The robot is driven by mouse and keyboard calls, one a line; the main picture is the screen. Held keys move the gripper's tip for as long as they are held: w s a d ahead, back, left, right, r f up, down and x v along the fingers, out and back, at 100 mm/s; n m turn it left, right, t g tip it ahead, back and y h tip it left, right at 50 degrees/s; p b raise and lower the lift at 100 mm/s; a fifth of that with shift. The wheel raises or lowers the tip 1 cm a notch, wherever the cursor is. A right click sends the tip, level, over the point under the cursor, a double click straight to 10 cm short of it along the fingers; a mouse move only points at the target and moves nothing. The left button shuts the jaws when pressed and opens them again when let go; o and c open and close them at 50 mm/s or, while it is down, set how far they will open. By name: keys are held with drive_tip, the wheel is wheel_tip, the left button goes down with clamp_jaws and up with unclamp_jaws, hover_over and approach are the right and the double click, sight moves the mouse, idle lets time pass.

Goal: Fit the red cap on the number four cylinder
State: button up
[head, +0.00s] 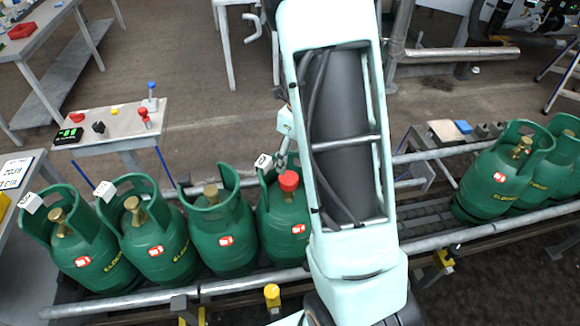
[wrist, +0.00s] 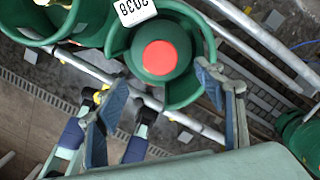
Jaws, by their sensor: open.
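Green gas cylinders stand on the conveyor. The fourth from the left (head: 283,222) is upright, with a red cap (head: 289,181) on top where the others show brass valves; I cannot tell how firmly it sits. In the wrist view the red cap (wrist: 160,57) shows round from above, inside the collar of the green cylinder (wrist: 185,93). My gripper (wrist: 162,84) is open, its blue-grey fingers apart and empty, with the cap seen beyond and between the fingertips. In the head view my gripper (head: 283,155) is partly hidden by my arm, close above the cap.
Three uncapped cylinders (head: 222,235) stand close on the left, and several (head: 497,180) on the right. Conveyor rails (head: 440,240) run along both sides, with a bare stretch right of my arm. A control table (head: 110,125) and a side table with a red tray (head: 22,31) stand at left.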

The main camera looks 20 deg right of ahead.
drive_tip(key=shift+s+d+r, duration=0.15)
drive_tip(key=shift+r, duration=1.4)
